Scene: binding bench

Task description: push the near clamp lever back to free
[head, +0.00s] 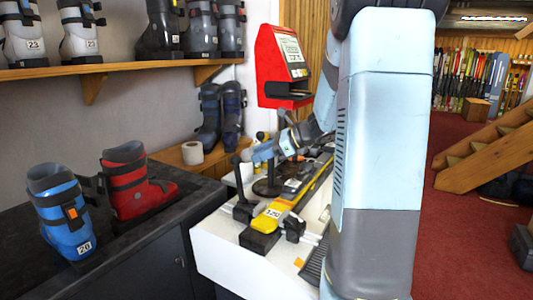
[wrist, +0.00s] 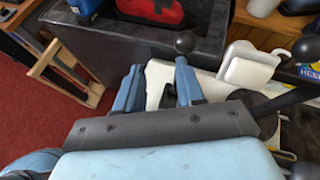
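The near clamp lever is a dark stem with a black ball knob (head: 235,159), standing upright at the near end of the white bench (head: 225,252). In the wrist view its knob (wrist: 185,43) shows just beyond the tip of my right finger, which hides most of the stem. My gripper (head: 258,153) is beside the knob in the head view. In the wrist view my gripper (wrist: 157,85) has its two blue fingers apart with nothing held between them. I cannot tell whether a finger touches the lever. A yellow and black ski (head: 276,213) lies along the bench.
A second black knob (wrist: 306,48) shows at the right of the wrist view. A blue boot (head: 62,215) and a red boot (head: 135,185) stand on the dark counter to the left. A red machine (head: 272,70) hangs behind. My arm covers the bench's right side.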

